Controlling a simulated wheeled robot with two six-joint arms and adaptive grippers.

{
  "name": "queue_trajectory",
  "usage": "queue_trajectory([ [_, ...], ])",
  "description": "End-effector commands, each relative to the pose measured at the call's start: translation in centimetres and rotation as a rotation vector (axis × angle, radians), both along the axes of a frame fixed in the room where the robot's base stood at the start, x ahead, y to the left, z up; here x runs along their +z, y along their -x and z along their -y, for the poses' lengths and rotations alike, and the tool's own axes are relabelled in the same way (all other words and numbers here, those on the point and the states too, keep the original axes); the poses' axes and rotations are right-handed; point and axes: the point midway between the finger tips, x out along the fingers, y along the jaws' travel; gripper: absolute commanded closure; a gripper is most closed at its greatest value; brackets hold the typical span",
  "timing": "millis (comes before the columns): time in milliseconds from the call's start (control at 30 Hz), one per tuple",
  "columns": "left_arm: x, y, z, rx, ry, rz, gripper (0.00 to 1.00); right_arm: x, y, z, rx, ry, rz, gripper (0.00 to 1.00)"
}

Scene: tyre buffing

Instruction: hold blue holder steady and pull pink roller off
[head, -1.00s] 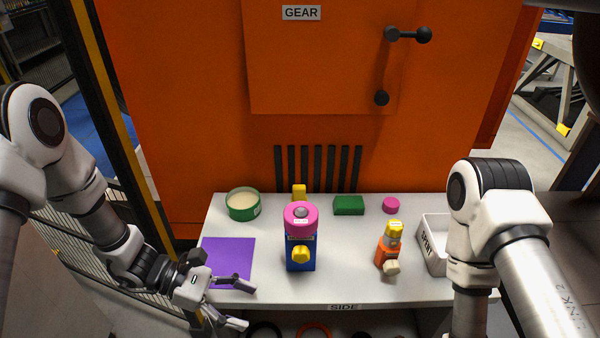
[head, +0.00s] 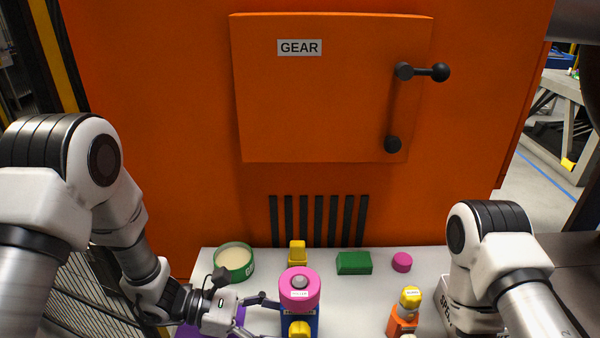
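The blue holder (head: 313,325) stands upright on the white table with a pink roller (head: 299,291) on its top. A yellow knob (head: 299,329) is on the holder's front. The holder's lower part is cut off by the picture's bottom edge. My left gripper (head: 277,318) is open just left of the holder, its fingers pointing at it. Whether the fingertips touch the holder, I cannot tell. My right gripper is out of view; only my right arm shows at the right.
On the table (head: 385,277) are a green tub (head: 234,263), a yellow block (head: 297,252), a green block (head: 354,263), a pink disc (head: 402,262) and an orange holder with a yellow top (head: 403,322). A purple mat (head: 190,331) lies left. An orange cabinet (head: 150,150) stands behind.

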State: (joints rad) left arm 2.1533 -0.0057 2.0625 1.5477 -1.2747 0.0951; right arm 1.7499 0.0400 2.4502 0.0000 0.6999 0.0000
Motion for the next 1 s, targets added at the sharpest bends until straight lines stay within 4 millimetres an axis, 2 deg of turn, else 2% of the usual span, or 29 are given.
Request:
queue_trajectory([
  [100, -0.8, 0.1, 1.9, -0.004, -0.003, 0.001, 0.31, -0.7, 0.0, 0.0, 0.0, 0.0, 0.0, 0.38],
  [233, -1.0, 0.0, 3.2, -0.001, -0.001, 0.001, 0.31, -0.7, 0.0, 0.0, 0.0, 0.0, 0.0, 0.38],
  [567, -1.2, 0.0, 3.8, 0.001, 0.001, 0.0, 0.31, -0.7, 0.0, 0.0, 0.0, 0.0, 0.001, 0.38],
  [633, -1.2, 0.0, 3.8, 0.001, 0.0, 0.0, 0.49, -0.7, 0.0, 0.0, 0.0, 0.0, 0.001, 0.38],
  [733, -1.2, 0.0, 3.8, 0.0, 0.0, 0.0, 0.84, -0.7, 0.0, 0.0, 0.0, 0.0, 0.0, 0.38],
  [767, -1.2, 0.0, 3.8, 0.0, 0.0, 0.0, 0.9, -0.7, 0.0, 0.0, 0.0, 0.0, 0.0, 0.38],
  [800, -1.2, 0.0, 3.8, 0.0, 0.0, 0.0, 0.9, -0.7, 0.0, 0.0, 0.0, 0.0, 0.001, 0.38],
  [833, -1.2, 0.0, 3.8, 0.0, 0.0, 0.0, 0.45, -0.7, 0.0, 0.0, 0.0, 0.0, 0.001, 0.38],
  [900, -1.1, 0.0, 3.8, 0.0, 0.0, 0.0, 0.2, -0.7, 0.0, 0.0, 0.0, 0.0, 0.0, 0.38],
  [1000, -1.1, 0.0, 3.8, 0.0, 0.0, 0.0, 0.19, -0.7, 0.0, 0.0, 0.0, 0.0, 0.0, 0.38],
])
